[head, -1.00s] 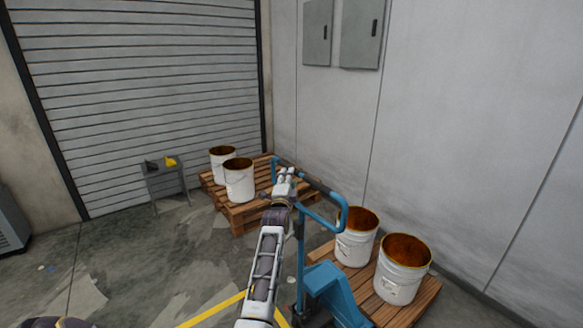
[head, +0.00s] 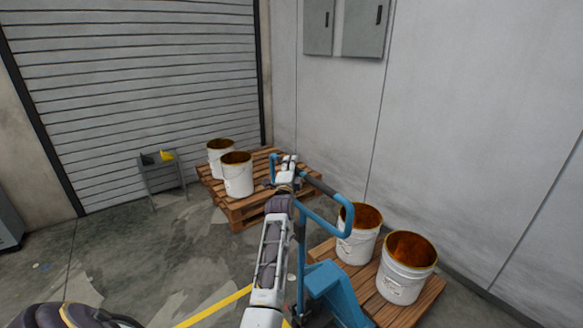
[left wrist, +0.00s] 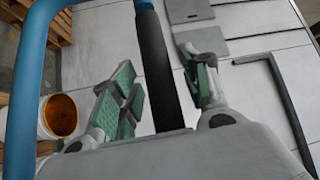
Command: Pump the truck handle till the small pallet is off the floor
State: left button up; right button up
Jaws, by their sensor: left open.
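The pallet truck (head: 330,290) is blue, and its handle (head: 338,226) is a blue loop with a dark grip bar across the top. The small pallet (head: 425,302) is wooden and sits at the truck on the right, bearing two white buckets. I cannot tell whether it touches the floor. My left gripper (head: 287,165) is at the handle's top bar. In the left wrist view the dark grip (left wrist: 158,70) runs between the open green-padded fingers of the left gripper (left wrist: 166,88), which are not closed on it. My right gripper is out of view.
A larger wooden pallet (head: 237,215) with two open buckets (head: 238,176) stands behind the handle. A small grey stand (head: 163,180) is by the shutter (head: 135,90). The wall (head: 470,130) is close on the right. Open floor lies to the left.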

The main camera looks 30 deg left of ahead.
pick_arm(q)
jog(key=shift+c, duration=0.5)
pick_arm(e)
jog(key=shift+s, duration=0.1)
pick_arm(q)
grip_shut()
jog(key=shift+s+a+f, duration=0.1)
jog(key=shift+s+f, duration=0.05)
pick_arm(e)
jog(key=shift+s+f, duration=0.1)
